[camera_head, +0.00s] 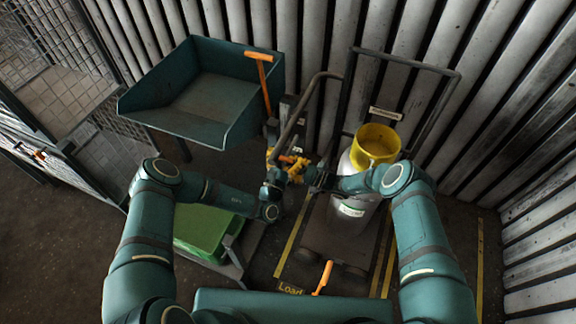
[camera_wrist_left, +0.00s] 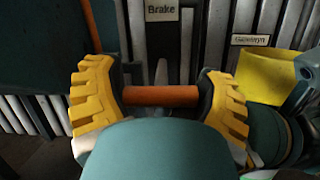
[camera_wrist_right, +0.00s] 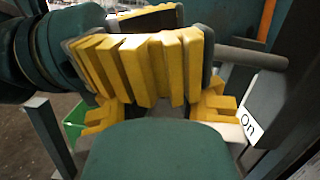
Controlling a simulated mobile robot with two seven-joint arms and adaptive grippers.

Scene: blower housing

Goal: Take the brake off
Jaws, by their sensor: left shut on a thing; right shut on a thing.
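In the left wrist view, an orange bar (camera_wrist_left: 160,96) lies crosswise below a plate marked "Brake" (camera_wrist_left: 161,10). The yellow-padded fingers of my left gripper (camera_wrist_left: 160,104) are shut on the bar, one at each end. In the head view, an orange handle (camera_head: 291,158) shows beside my left gripper (camera_head: 283,172). My right gripper (camera_head: 302,174) is close beside it from the right. In the right wrist view, yellow padded blocks (camera_wrist_right: 140,68) fill the middle and hide what my right gripper holds. A label reading "On" (camera_wrist_right: 250,124) is at the right.
A teal open hopper (camera_head: 205,95) stands at the back left, with an orange T-handled lever (camera_head: 264,80) at its right edge. A grey drum with a yellow top (camera_head: 374,142) stands on a cart at the right. A green box (camera_head: 203,235) is low at the left. Another orange handle (camera_head: 325,277) is in front.

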